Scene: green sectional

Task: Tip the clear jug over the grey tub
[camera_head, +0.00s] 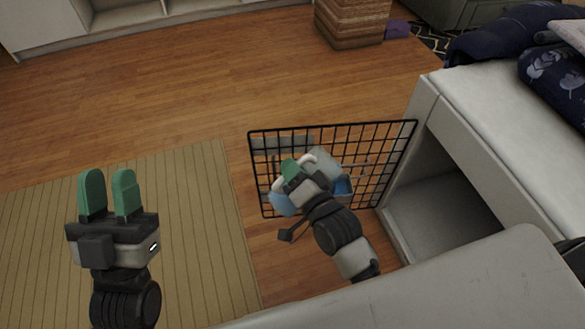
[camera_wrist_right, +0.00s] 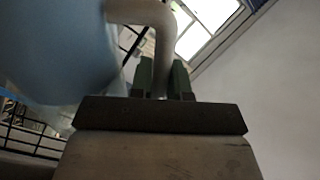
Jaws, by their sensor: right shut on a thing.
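My right gripper (camera_head: 296,174) is shut on the handle of the jug; the wrist view shows its green fingers (camera_wrist_right: 161,78) on either side of that pale handle. The jug's body (camera_wrist_right: 55,45) is pale blue and see-through, and fills the left of the wrist view. In the head view, pale and blue parts show around my right gripper, in front of a black wire grid, and my gripper hides much of them. I cannot clearly make out the grey tub there. My left gripper (camera_head: 108,190) is open and empty over the striped mat, well left of the jug.
The black wire grid (camera_head: 392,150) stands upright close behind my right gripper. A white bench with an open cubby (camera_head: 435,205) is on the right, and a pale surface (camera_head: 440,290) is at the front. A tan striped mat (camera_head: 185,195) lies left.

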